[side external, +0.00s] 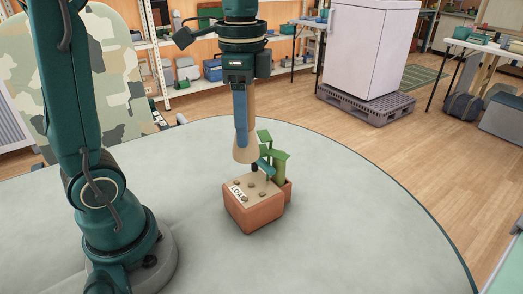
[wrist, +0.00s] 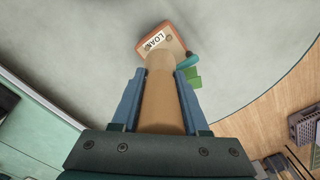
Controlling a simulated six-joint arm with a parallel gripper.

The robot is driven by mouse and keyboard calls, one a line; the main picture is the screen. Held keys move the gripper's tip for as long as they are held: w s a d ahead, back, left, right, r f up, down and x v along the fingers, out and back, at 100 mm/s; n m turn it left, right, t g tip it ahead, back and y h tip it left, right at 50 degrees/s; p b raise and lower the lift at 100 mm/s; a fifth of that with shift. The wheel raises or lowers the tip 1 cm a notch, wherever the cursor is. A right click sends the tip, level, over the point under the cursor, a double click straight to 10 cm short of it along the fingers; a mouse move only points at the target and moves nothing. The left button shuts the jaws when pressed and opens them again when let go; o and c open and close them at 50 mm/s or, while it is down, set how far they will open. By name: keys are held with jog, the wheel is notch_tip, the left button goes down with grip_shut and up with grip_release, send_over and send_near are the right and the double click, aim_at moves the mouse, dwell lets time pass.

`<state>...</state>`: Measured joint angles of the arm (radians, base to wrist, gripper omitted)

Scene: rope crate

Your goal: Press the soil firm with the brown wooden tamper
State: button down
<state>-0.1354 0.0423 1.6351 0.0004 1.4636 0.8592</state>
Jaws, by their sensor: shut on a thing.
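The brown wooden tamper (side external: 246,146) points down, with its wide end low over the soil box. In the wrist view the tamper (wrist: 161,97) runs between the two blue fingers. My gripper (side external: 241,125) is shut on the tamper; its fingers also show in the wrist view (wrist: 160,80). The terracotta box (side external: 256,215) with a "LOAM" label (side external: 237,191) stands on the round table. Its pale soil top (side external: 262,187) carries several small dark lumps. The tamper's end overlaps the box's back edge in view; I cannot tell whether it touches the soil.
Green upright pieces (side external: 277,163) stand at the box's back right, close to the tamper, with a teal piece (wrist: 187,61) beside them. The round pale table (side external: 340,230) is clear around the box. Shelves and a white cabinet (side external: 368,45) stand well behind.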

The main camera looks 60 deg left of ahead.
aim_at(246, 158)
jog(key=shift+f, duration=3.5)
jog(key=shift+f, duration=0.55)
jog(key=shift+r, duration=0.1)
jog(key=shift+r, duration=3.45)
